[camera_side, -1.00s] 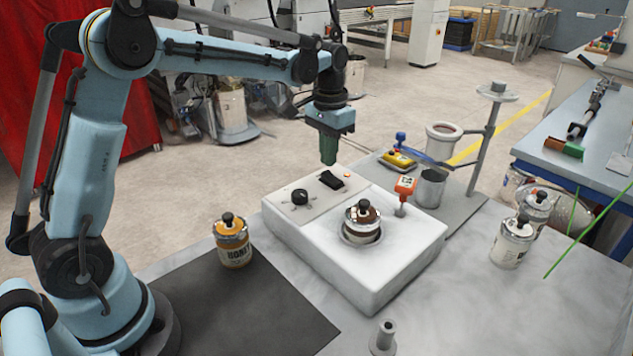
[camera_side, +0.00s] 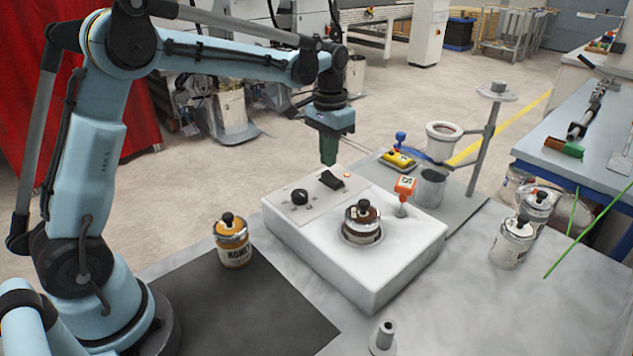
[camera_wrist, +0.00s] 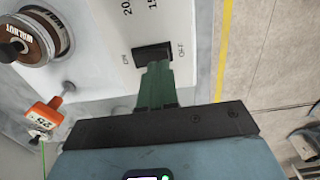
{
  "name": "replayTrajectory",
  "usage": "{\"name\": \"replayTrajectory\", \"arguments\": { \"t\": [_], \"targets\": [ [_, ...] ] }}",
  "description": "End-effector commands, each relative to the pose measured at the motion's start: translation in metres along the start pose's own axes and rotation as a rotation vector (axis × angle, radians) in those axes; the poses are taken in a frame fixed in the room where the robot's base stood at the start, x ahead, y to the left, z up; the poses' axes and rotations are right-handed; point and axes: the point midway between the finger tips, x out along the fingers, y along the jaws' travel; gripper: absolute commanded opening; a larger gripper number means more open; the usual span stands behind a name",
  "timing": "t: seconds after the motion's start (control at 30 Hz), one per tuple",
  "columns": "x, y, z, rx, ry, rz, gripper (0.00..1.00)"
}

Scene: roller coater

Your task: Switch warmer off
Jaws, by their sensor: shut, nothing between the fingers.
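The white warmer (camera_side: 350,230) stands on the table, with a dark-lidded jar (camera_side: 362,220) set in its round well. Its control panel carries a black knob (camera_side: 299,197), a black rocker switch (camera_side: 331,180) and a small reddish spot (camera_side: 347,174) beside the switch. In the wrist view the switch (camera_wrist: 153,52) lies between the printed ON and OFF labels. My gripper (camera_side: 328,162) points down at the switch, its green fingers shut and empty. In the wrist view the fingertips (camera_wrist: 157,68) overlap the switch's near edge; I cannot tell whether they touch it.
An orange tag (camera_side: 404,186) stands at the warmer's far-right edge. A HONEY jar (camera_side: 233,241) is at the left near the dark mat (camera_side: 250,310). Several jars (camera_side: 512,243) stand at the right. A metal cup (camera_side: 431,188) and a stand (camera_side: 482,140) are behind.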

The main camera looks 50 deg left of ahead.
Motion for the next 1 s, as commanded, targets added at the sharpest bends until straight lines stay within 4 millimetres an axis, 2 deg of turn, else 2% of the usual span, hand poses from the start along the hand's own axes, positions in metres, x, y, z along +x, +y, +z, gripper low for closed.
{"name": "replayTrajectory", "arguments": {
  "t": [1.0],
  "targets": [
    [0.014,0.000,0.000,0.000,0.000,0.000,0.00]
  ]
}}
